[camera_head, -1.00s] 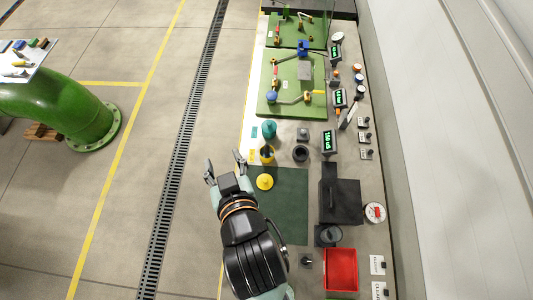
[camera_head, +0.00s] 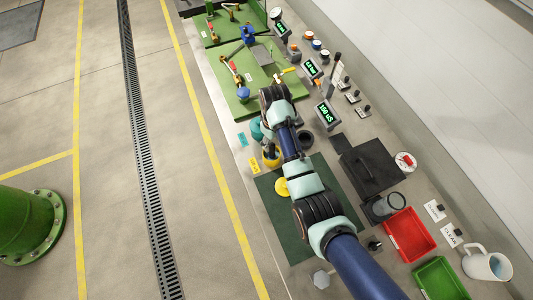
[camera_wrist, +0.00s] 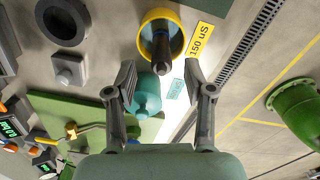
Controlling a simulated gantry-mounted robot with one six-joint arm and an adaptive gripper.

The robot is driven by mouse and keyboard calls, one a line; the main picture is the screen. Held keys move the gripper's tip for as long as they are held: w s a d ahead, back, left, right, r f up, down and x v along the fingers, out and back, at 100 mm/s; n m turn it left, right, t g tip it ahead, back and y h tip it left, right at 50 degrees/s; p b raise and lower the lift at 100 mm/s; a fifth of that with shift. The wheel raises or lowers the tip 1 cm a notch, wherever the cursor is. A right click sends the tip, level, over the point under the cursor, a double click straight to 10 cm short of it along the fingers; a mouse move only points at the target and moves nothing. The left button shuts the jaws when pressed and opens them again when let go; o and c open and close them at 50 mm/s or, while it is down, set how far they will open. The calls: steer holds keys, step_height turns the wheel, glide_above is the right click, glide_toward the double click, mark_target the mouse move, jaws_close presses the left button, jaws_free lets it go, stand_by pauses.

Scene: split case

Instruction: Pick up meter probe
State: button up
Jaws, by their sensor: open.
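A dark rod (camera_wrist: 162,66), which looks like the meter probe, stands in a yellow-rimmed cup (camera_wrist: 176,18) in the wrist view. The cup also shows in the head view (camera_head: 269,163), beside my arm. My gripper (camera_wrist: 160,72) is open and empty. In the wrist view its fingers appear on either side of the rod's near end; contact is not visible. In the head view my arm reaches over the bench and hides the gripper. The meter (camera_head: 325,114) has a lit green display.
A teal bottle (camera_wrist: 146,96) stands close to the cup, near the fingers. A dark ring-shaped holder (camera_head: 305,139) and a black case (camera_head: 368,165) lie right of my arm. Red and green trays (camera_head: 410,235) sit lower right.

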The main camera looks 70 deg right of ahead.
mark_target(272, 149)
step_height(272, 149, down, 6)
steer(key=shift+b, duration=0.4)
steer(key=shift+a, duration=0.1)
jaws_close()
